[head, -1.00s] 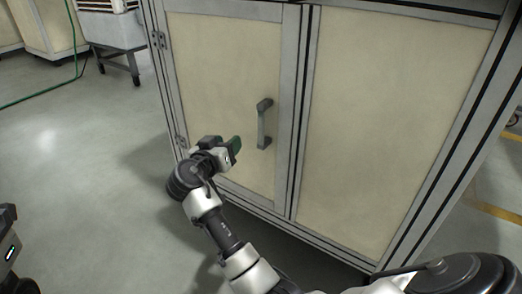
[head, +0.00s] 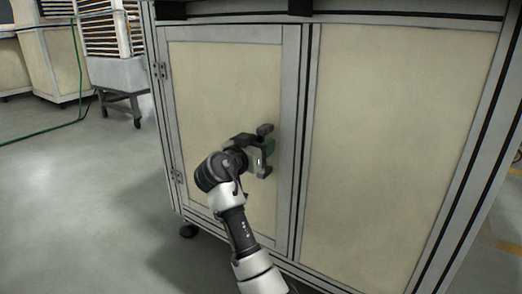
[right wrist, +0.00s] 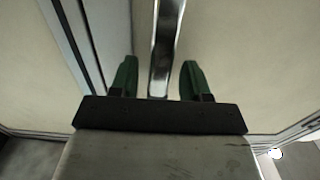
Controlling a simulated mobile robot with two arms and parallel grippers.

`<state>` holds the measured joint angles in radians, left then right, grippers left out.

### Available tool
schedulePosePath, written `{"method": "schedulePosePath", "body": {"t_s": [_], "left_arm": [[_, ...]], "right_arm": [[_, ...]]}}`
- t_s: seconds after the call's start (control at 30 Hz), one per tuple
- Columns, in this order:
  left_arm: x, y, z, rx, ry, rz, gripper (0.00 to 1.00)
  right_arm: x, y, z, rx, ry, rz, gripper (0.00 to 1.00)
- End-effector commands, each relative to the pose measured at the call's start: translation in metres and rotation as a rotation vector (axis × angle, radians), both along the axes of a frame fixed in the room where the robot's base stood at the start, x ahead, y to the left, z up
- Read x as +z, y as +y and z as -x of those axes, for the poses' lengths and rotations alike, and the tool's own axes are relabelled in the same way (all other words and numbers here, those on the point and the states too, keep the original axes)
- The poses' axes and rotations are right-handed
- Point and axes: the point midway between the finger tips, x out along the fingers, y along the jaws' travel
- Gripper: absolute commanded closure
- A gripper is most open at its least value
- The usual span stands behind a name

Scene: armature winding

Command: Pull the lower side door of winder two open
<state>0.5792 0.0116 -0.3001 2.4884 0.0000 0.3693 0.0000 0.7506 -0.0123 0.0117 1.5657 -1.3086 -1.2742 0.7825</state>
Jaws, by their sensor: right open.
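The lower side door (head: 218,90) is a cream panel in a grey metal frame, hinged on its left side, and it looks shut. Its vertical handle (head: 264,130) is near the door's right edge, partly hidden by my right gripper (head: 262,150). In the right wrist view the handle (right wrist: 165,50) is a shiny bar standing between the two green fingertips of my right gripper (right wrist: 157,80). The fingers are apart, with a gap on each side of the bar. My left gripper is not in view.
A fixed cream panel (head: 400,130) is right of the door. A wheeled cart with stacked trays (head: 115,70) stands at the back left. A green hose (head: 75,118) runs along the floor there. The floor (head: 80,200) left of the cabinet is clear.

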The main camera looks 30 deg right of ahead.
Motion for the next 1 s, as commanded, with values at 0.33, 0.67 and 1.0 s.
{"method": "schedulePosePath", "body": {"t_s": [0.33,0.67,1.0], "left_arm": [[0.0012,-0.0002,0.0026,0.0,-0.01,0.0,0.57],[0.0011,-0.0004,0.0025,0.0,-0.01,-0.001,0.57],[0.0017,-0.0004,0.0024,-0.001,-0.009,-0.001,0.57]], "right_arm": [[0.0006,-0.0065,-0.0024,-0.001,0.0,-0.001,0.53],[0.0003,-0.0061,-0.0023,0.0,0.0,-0.001,0.99],[0.0003,-0.0058,-0.0017,0.0,0.0,-0.001,1.0]]}}
